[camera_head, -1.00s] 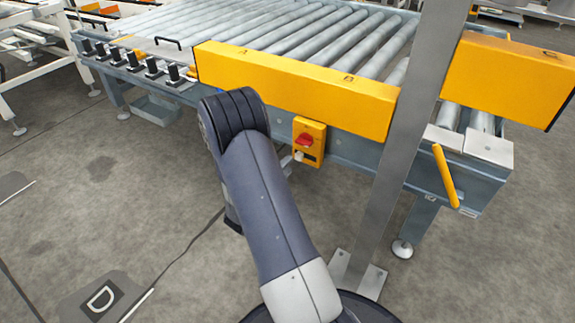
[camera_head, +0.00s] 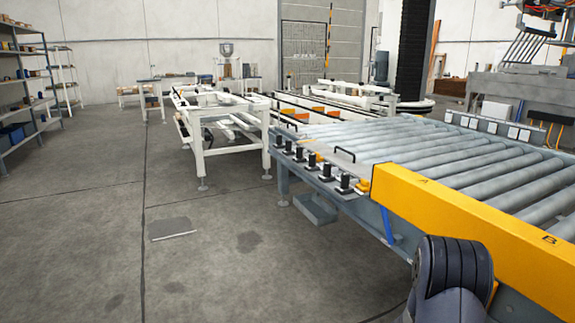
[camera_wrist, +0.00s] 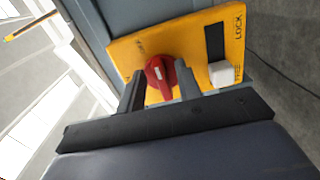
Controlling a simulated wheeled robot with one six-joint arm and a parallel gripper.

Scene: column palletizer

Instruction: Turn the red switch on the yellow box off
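The yellow box (camera_wrist: 200,42) shows in the wrist view, fixed to a grey-blue frame. It carries a round red switch (camera_wrist: 159,78), a dark slot, a pale block (camera_wrist: 222,73) and the word LOCK. My gripper (camera_wrist: 158,71) is open, with one dark finger on each side of the red switch. The right finger is very close to the switch; I cannot tell whether it touches. The fingers hide part of the box's lower edge. In the head view my arm covers the area of the box, and the switch and gripper are not visible there.
The roller conveyor (camera_head: 455,165) with its yellow side guard (camera_head: 450,215) fills the right of the head view. Several black clamps line its near left end. White frames (camera_head: 215,130) stand behind. The floor (camera_head: 200,270) at left is clear, with shelves (camera_head: 25,90) far left.

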